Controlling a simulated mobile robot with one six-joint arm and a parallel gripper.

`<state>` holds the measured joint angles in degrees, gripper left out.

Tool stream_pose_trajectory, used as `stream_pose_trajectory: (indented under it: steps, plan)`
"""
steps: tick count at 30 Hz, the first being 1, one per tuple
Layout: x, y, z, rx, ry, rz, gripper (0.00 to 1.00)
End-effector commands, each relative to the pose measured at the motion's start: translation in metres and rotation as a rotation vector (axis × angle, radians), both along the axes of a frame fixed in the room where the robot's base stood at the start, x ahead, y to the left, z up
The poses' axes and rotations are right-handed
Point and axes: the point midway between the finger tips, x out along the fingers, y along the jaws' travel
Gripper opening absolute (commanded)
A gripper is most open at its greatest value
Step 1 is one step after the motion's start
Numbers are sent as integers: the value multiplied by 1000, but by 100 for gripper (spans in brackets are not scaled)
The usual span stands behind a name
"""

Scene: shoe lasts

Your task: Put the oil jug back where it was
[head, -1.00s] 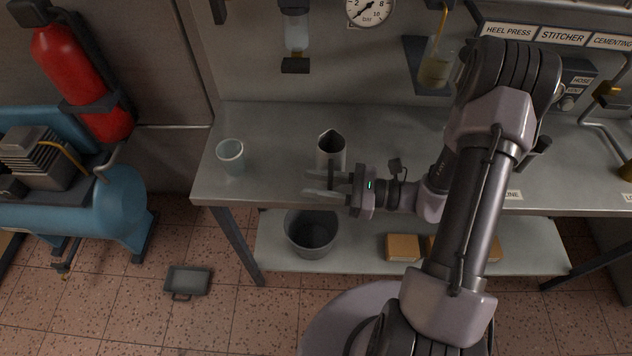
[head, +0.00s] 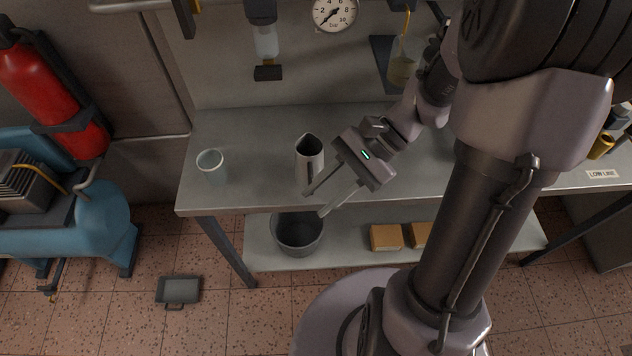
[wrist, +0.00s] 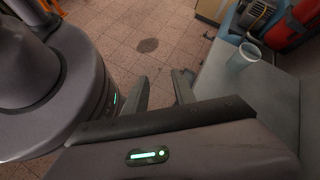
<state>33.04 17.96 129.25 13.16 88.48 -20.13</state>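The oil jug, a grey metal jug (head: 309,158) with a spout at its rim, stands upright on the bench, left of its middle and near the front. My gripper (head: 315,203) is open and empty just right of and in front of the jug, its fingers pointing down-left past the bench's front edge. One fingertip shows very close to the jug's lower side; I cannot tell whether it touches. In the wrist view the fingers (wrist: 158,92) are apart with floor between them, and the jug does not show there.
A translucent cup (head: 211,166) stands left on the bench (head: 240,130); it also shows in the wrist view (wrist: 243,58). Below, the shelf holds a dark bucket (head: 299,236) and tan boxes (head: 386,237). A pressure gauge (head: 334,13) hangs on the back panel.

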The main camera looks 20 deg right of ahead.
Motion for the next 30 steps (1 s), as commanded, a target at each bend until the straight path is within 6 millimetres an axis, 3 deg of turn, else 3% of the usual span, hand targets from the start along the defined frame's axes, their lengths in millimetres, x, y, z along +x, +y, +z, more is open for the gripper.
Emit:
stream_pose_trajectory:
  steps: [1,6,12,30]
  plan:
    - [-10,13,18,-147,-101,111,32]
    - [-35,30,68,-590,-523,366,32]
    - [-42,38,108,-799,-878,436,32]
    - [-43,38,114,-819,-920,437,32]
